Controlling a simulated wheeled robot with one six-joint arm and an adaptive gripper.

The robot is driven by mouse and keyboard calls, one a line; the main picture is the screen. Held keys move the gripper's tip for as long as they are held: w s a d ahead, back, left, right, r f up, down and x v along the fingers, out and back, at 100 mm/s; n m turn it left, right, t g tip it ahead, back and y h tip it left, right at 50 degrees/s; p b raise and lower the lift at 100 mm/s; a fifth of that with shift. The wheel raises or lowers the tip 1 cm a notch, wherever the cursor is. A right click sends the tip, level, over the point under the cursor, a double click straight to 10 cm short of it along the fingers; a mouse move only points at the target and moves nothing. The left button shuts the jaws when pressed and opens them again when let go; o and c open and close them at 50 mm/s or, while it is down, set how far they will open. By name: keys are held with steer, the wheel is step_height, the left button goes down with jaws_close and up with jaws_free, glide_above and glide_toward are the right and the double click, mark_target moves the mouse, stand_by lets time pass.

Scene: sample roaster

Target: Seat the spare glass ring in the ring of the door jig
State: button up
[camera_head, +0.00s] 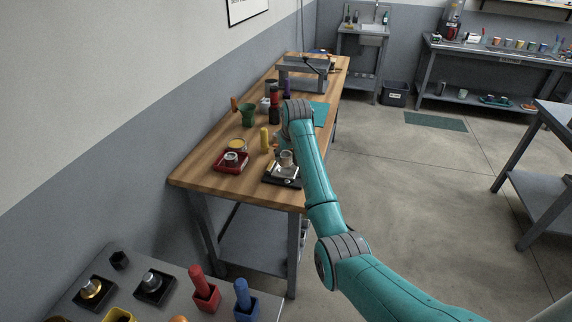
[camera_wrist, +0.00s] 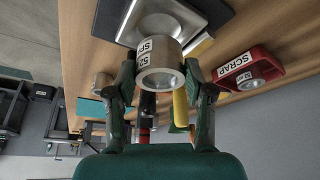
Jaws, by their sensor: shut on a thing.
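The spare glass ring (camera_wrist: 161,77) is a short metal cylinder with a white label reading roughly "52 SP". My gripper (camera_wrist: 160,82) is shut on it, one finger on each side. The door jig (camera_wrist: 128,24) is a dark plate with a pale metal ring (camera_wrist: 172,18) on it, just beyond the held ring in the wrist view. In the head view the jig (camera_head: 283,180) is at the table's near right corner, with the held ring (camera_head: 287,157) over it. My arm partly hides the gripper there. I cannot tell whether the two rings touch.
A red tray labelled SCRAP (camera_head: 218,166) holding a metal ring (camera_head: 231,157) stands left of the jig. Bare wooden tabletop (camera_head: 205,178) lies at the near left.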

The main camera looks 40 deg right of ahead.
mark_target(288, 159)
step_height(288, 159, down, 4)
steer(key=shift+s+f, duration=0.1)
steer(key=shift+f, duration=0.05)
jaws_close()
steer(key=o, duration=1.2)
jaws_free()
steer(key=shift+f, duration=0.1)
steer(key=shift+r, duration=0.2)
steer(key=shift+r, duration=0.25)
steer(key=v, duration=1.1)
steer(key=shift+r, duration=0.3)
